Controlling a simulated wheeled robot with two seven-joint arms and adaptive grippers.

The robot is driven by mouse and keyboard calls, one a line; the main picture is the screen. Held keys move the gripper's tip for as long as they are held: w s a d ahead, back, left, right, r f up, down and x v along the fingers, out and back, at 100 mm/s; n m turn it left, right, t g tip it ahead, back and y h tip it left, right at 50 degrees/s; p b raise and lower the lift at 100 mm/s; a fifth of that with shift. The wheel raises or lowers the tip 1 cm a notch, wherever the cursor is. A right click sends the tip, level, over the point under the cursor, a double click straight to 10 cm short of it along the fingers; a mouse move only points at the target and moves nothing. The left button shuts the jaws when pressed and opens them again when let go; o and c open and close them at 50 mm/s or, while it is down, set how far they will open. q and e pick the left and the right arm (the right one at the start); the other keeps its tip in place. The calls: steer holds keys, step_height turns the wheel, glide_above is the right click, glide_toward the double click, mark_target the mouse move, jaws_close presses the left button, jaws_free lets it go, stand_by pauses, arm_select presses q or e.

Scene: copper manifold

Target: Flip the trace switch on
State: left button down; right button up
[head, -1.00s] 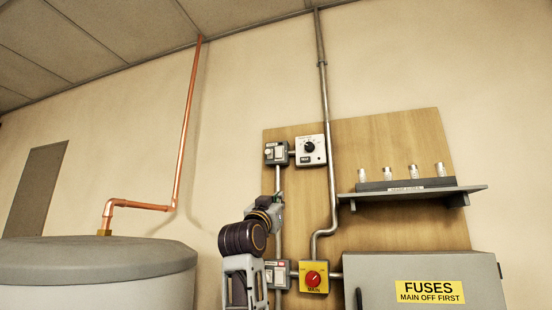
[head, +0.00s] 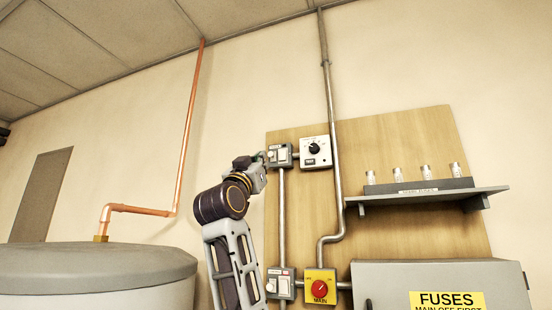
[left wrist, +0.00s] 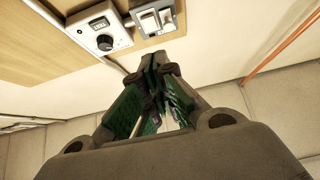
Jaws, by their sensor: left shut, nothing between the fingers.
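A grey switch box (head: 280,155) is fixed on the wooden board, left of a white dial box (head: 316,152). A second grey switch box (head: 280,283) sits lower, left of the yellow box with the red MAIN knob (head: 320,288). The labels are too small to read, so I cannot tell which is the trace switch. My left gripper (head: 260,158) is shut and empty, close to the left side of the upper box. In the left wrist view the gripper's green fingers (left wrist: 160,62) meet just short of that box (left wrist: 156,20), whose pale rockers show. Contact is unclear. My right gripper is out of view.
A shelf (head: 430,196) with several fuses juts out at right, above the grey FUSES cabinet (head: 430,275). Metal conduit (head: 328,110) runs up the board. A large grey tank (head: 95,265) with a copper pipe (head: 184,130) stands at left. Bare wall lies between.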

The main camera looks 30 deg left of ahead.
arm_select(q)
steer(key=shift+w, duration=0.1)
steer(key=p, duration=0.4)
glide_toward(280, 152)
steer(key=shift+r, duration=1.7)
steer(key=shift+w+a+f+p, duration=0.1)
steer(key=shift+w+a+p, duration=0.1)
steer(key=shift+w+p, duration=0.5)
steer(key=shift+w+a+f+p, duration=0.2)
steer(key=shift+w+p, duration=0.15)
steer(key=shift+w, duration=0.65)
